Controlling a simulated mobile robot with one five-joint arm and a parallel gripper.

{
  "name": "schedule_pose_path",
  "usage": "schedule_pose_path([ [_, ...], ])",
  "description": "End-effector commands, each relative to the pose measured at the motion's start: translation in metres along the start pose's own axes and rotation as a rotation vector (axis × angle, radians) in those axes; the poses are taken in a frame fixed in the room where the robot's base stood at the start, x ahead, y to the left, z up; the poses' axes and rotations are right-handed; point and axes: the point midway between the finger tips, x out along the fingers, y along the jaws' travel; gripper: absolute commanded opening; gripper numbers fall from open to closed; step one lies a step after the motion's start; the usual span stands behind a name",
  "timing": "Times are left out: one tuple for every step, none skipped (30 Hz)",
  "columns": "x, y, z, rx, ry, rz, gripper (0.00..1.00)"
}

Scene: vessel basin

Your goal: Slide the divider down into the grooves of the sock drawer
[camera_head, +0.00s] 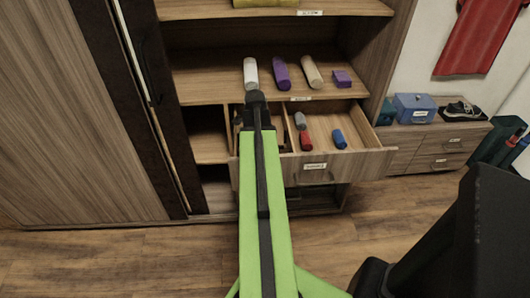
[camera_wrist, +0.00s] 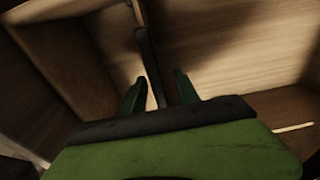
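The sock drawer (camera_head: 345,161) is pulled out below the shelf, its wooden front facing me. A thin upright wooden strip (camera_head: 289,128) separates its left part from its right part. In the wrist view a dark narrow panel, which looks like the divider (camera_wrist: 149,62), stands edge-on inside the drawer. My gripper (camera_wrist: 157,82) has one finger on each side of this panel, with a visible gap on both sides. It is open and not closed on the panel. My arm hides part of the drawer's left side in the head view. The grooves cannot be made out.
Red (camera_head: 305,141), grey (camera_head: 300,120) and blue (camera_head: 339,139) rolls lie in the drawer's right part. A dark door edge is at left.

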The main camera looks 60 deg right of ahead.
Motion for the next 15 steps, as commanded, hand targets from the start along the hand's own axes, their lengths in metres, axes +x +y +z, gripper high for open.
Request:
schedule_pose_path([
  [-0.015,0.0,-0.001,0.0,0.0,0.0,0.38],
  [-0.021,0.0,-0.001,-0.001,0.0,0.0,0.38],
  [-0.029,0.0,-0.001,-0.001,0.0,0.0,0.38],
  [-0.036,0.0,-0.001,-0.001,0.0,0.0,0.38],
  [-0.043,0.0,-0.001,-0.001,0.0,0.0,0.38],
  [-0.052,0.0,-0.002,-0.001,0.0,0.0,0.38],
  [-0.06,0.0,-0.002,-0.001,0.0,0.0,0.38],
  [-0.067,0.0,-0.002,-0.001,0.0,0.0,0.38],
  [-0.076,0.0,-0.002,-0.001,0.0,0.0,0.38],
  [-0.083,0.0,-0.002,0.0,0.0,0.0,0.38],
  [-0.09,0.0,-0.002,0.0,0.0,0.0,0.38],
  [-0.099,0.0,-0.002,0.0,0.0,0.0,0.38],
  [-0.106,0.0,-0.002,0.0,0.0,0.0,0.38],
  [-0.113,0.0,-0.002,0.001,0.0,0.0,0.38],
  [-0.122,0.0,-0.002,0.001,0.0,0.0,0.38],
])
